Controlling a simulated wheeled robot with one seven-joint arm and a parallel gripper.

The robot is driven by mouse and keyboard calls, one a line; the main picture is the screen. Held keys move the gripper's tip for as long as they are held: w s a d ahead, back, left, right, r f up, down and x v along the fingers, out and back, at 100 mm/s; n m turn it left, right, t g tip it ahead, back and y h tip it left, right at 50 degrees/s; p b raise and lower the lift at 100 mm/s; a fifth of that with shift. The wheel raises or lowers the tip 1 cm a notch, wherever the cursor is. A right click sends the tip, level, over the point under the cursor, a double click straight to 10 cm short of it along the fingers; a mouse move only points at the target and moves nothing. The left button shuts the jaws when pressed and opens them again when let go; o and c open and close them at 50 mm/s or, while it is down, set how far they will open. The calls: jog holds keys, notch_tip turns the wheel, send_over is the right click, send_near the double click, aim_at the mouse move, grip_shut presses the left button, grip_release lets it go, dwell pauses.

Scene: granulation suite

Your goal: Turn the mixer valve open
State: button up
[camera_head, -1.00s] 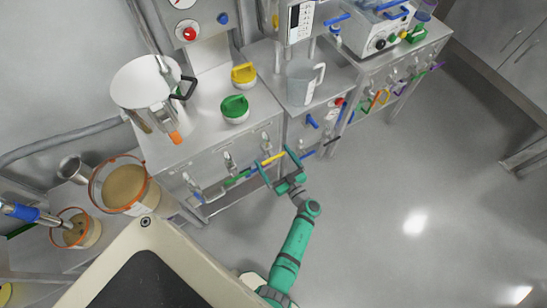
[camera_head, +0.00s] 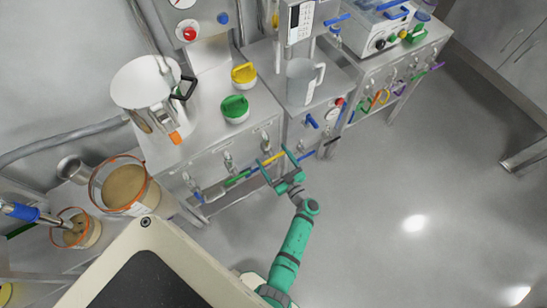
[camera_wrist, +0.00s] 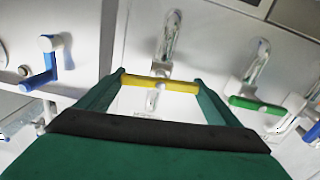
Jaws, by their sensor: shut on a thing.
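A valve with a yellow bar handle (camera_head: 273,158) is on the front of the steel bench under the mixer. My gripper (camera_head: 271,155) reaches it from the front. In the wrist view, my gripper's green fingers (camera_wrist: 160,79) are shut on the two ends of the yellow handle (camera_wrist: 160,86), one finger at each end. The handle lies nearly level across the picture, with its pale hub at the middle. A curved metal tap body (camera_wrist: 170,38) rises behind it. No label for the valve is readable.
A green-handled valve (camera_wrist: 257,105) is close to the right in the wrist view. A blue crank handle (camera_wrist: 42,70) is on the left. More coloured valve handles (camera_head: 380,98) line the right-hand bench. The floor (camera_head: 400,200) to the right is clear.

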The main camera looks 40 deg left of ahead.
jog(key=n, duration=0.4)
jog(key=shift+s, duration=0.1)
jog(key=n, duration=0.4)
jog(key=shift+s+f+n, duration=0.1)
jog(key=shift+n, duration=0.3)
jog(key=n, duration=0.4)
jog(key=shift+f, duration=0.1)
jog(key=shift+f+n, duration=0.1)
jog(key=shift+n, duration=1.9)
jog(key=o, duration=0.9)
jog(key=v, duration=1)
jog(key=shift+s+d, duration=0.2)
jog(key=shift+d, duration=0.1)
